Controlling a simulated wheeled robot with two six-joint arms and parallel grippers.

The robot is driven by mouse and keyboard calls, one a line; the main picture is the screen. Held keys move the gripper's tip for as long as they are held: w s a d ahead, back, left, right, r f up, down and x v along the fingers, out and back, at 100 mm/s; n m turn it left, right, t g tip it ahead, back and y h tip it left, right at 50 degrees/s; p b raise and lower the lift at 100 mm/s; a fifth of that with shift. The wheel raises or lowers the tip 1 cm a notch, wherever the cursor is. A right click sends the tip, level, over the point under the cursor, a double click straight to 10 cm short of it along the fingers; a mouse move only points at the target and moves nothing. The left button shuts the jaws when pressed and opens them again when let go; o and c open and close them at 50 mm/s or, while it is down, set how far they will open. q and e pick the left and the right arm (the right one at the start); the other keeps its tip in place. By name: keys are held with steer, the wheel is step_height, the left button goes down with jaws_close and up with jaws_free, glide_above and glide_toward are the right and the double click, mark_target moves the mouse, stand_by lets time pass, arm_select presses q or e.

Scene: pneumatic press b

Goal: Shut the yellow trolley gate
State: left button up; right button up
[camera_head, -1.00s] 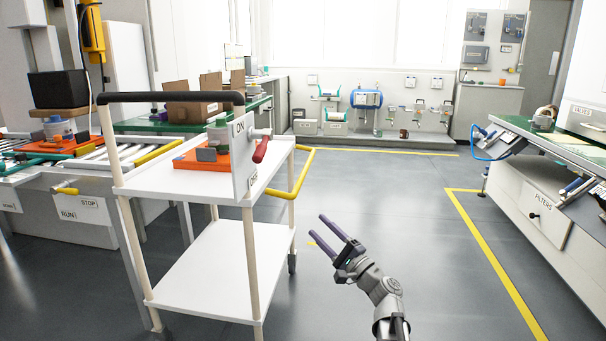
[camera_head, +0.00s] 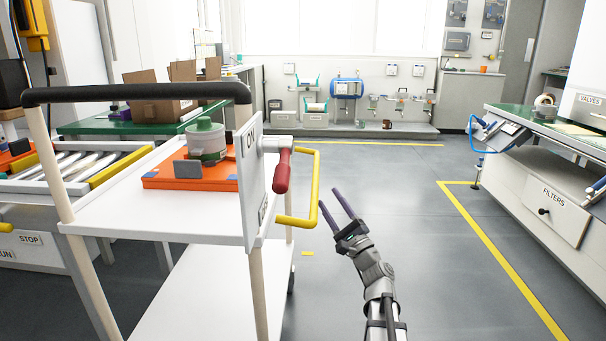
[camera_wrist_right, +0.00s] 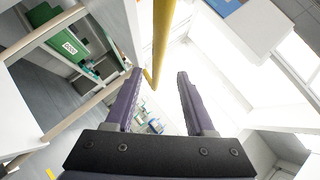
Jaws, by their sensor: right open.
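The yellow trolley gate (camera_head: 315,190) is a bent bar that sticks out from the right side of the white trolley (camera_head: 110,216). In the right wrist view the yellow bar (camera_wrist_right: 163,35) runs down between my fingers as seen, beyond or near their tips; I cannot tell the depth. My left gripper is not in view.
A white panel (camera_head: 250,185) with a red-handled lever (camera_head: 282,170) stands on the trolley beside the gate. An orange plate (camera_head: 160,178) with a green-topped part sits on the top shelf. Floor to the right is clear up to the drawer bench (camera_head: 545,205).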

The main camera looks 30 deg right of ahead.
mark_target(315, 177)
steer(key=p+x, duration=0.3)
steer(key=x, duration=0.4)
steer(key=shift+w+r+p, duration=0.1)
steer(key=shift+w+p, duration=0.2)
steer(key=shift+w, duration=0.1)
steer(key=shift+w+a+r, duration=0.1)
steer(key=shift+w+r, duration=0.1)
steer(key=shift+w, duration=0.25)
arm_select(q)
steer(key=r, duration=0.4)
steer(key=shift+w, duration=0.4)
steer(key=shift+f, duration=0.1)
arm_select(e)
steer(key=shift+c, duration=0.3)
jaws_close()
